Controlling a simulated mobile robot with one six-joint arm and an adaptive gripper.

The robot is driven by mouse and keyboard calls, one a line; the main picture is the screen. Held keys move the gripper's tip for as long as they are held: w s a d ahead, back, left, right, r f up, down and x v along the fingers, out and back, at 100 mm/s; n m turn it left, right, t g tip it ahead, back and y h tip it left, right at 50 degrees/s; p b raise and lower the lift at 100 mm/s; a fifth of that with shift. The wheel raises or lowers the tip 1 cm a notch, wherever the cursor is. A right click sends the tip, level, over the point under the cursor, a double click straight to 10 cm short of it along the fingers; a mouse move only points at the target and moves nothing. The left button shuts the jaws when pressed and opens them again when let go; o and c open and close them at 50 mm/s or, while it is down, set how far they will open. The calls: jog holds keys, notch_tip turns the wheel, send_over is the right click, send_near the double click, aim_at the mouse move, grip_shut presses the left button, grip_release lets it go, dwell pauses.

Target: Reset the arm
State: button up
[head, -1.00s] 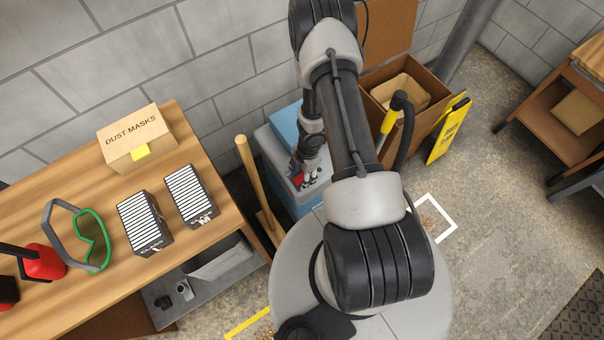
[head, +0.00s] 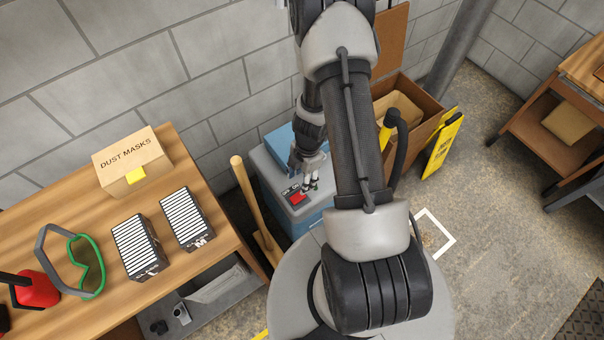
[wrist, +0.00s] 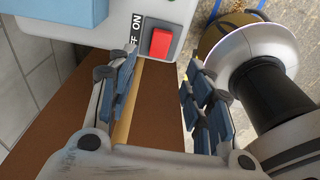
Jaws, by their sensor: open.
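My arm reaches from the base up and over toward the wall. My gripper (head: 312,184) is in front of the grey and blue cabinet (head: 266,172), close to its red switch (head: 298,198). In the wrist view my gripper (wrist: 160,80) is open, its two fingers apart with nothing between them. The red rocker switch (wrist: 160,43), on a plate marked ON and OFF, lies just beyond the fingertips, with a visible gap.
A wooden bench (head: 60,229) at left holds a dust masks box (head: 130,164), two filter packs, green goggles and red ear muffs. A wooden handle (head: 246,196) stands beside the cabinet. A brown box (head: 427,104) and yellow sign (head: 443,146) stand right.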

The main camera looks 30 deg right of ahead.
jog(key=shift+d+r, duration=0.1)
jog(key=shift+r, duration=0.75)
jog(key=w+d+r+m+t+h, duration=0.25)
jog(key=w+r, duration=0.25)
jog(key=r, duration=0.5)
jog(key=w+d+r+m+t+h, duration=0.25)
jog(key=w+r, duration=0.35)
jog(key=r, duration=0.4)
jog(key=s+r+m+h, duration=0.1)
jog(key=s+r+m, duration=0.15)
jog(key=r, duration=0.45)
jog(key=s+r+m+h, duration=0.1)
jog(key=s+r+m, duration=0.1)
jog(key=r+m, duration=0.3)
jog(key=s+a+r+m+y, duration=0.2)
jog(key=s+a+r+m, duration=0.1)
jog(key=s+a, duration=0.5)
jog(key=s+a+r+m+y, duration=0.3)
jog(key=s+a, duration=0.5)
jog(key=s, duration=0.4)
jog(key=shift+a+r+y, duration=0.3)
jog(key=shift+a+r, duration=0.1)
jog(key=shift+r, duration=0.4)
